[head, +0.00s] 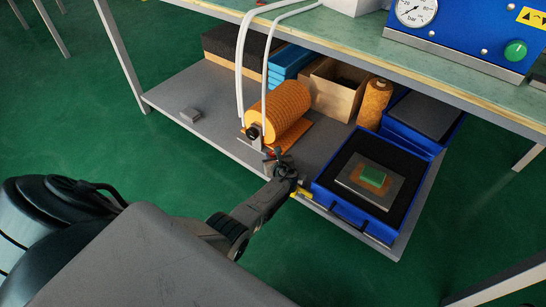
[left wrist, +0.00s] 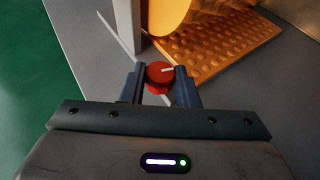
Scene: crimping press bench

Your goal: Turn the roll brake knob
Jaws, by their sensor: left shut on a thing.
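The roll brake knob (left wrist: 160,74) is red with a pale pointer line on top. In the left wrist view it sits between the two fingers of my left gripper (left wrist: 161,80), which is shut on it. The line points to the right in that view. In the head view my left gripper (head: 279,164) reaches the front edge of the lower shelf, below the roll, and mostly hides the knob. The orange textured roll (head: 284,108) lies on its side behind the knob, with a black core end (head: 253,132) facing me. My right gripper is not in view.
A cardboard box (head: 335,90), an upright orange roll (head: 374,103) and blue boxes (head: 289,62) stand behind. The bench top (head: 360,40) overhangs the shelf.

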